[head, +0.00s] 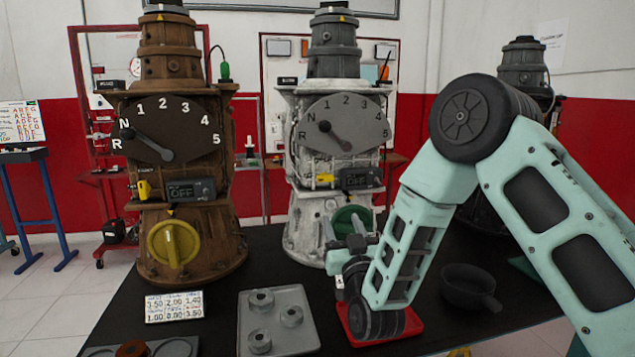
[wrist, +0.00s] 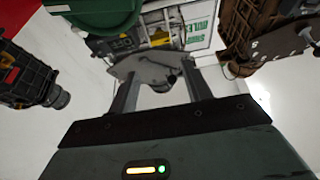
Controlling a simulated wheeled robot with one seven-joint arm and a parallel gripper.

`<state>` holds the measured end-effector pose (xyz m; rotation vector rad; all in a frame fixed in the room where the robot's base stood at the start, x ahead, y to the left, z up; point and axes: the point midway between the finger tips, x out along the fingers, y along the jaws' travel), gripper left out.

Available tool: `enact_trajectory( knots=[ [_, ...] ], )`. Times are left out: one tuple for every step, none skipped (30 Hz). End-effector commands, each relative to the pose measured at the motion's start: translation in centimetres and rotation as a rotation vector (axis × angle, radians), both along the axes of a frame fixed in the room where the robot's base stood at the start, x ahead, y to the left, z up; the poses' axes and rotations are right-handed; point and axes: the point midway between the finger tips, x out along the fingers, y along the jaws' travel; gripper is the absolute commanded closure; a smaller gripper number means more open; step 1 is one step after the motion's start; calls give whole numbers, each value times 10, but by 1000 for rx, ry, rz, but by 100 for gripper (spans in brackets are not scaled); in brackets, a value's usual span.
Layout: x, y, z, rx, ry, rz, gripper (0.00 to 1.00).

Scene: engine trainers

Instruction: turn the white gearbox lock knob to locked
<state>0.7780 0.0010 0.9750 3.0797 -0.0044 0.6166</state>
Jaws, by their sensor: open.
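The white gearbox (head: 305,215) stands in the middle of the head view. Its green lock knob (head: 347,219) is low on its front, partly hidden by my arm, so I cannot tell its setting. In the wrist view a green round part, likely the knob (wrist: 92,14), shows cut off at the top left. My gripper (head: 352,245) is open, close in front of the knob's lower part. Between the fingers in the wrist view (wrist: 160,74) I see only a grey plate, likely the dial, beyond them. I cannot tell whether they touch the knob.
A brown gearbox (head: 165,90) with a yellow knob (head: 173,243) stands left, and a dark gearbox (head: 524,66) right. A grey tray (head: 283,338) with round parts, a red tray (head: 412,325) under my arm and a dark pan (head: 468,284) are on the black table.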

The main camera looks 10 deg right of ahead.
Motion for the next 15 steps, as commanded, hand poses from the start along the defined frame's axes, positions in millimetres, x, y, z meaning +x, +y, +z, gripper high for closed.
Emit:
enact_trajectory(
  knots=[
    [5, 0, 4, 0, -1, -1, 51],
    [9, 0, 6, 0, -1, -1, 51],
    [15, -1, 9, 0, -2, -1, 51],
    [20, -1, 11, 0, -2, -1, 51],
    [25, -1, 14, 0, -3, -1, 51],
    [33, 0, 17, 1, -2, 0, 51],
    [39, 0, 19, 1, -2, -1, 51],
    [45, 0, 22, 2, -2, 0, 51],
    [53, 0, 25, 2, -1, 1, 51],
    [58, 0, 27, 2, -1, 1, 51],
    [64, 0, 30, 2, -1, 1, 51],
    [72, 0, 33, 2, -2, 1, 51],
    [78, 0, 36, 1, -1, 1, 51],
    [84, 0, 38, 1, -2, 0, 51],
    [92, 0, 41, 1, -1, 0, 51]
  ],
)
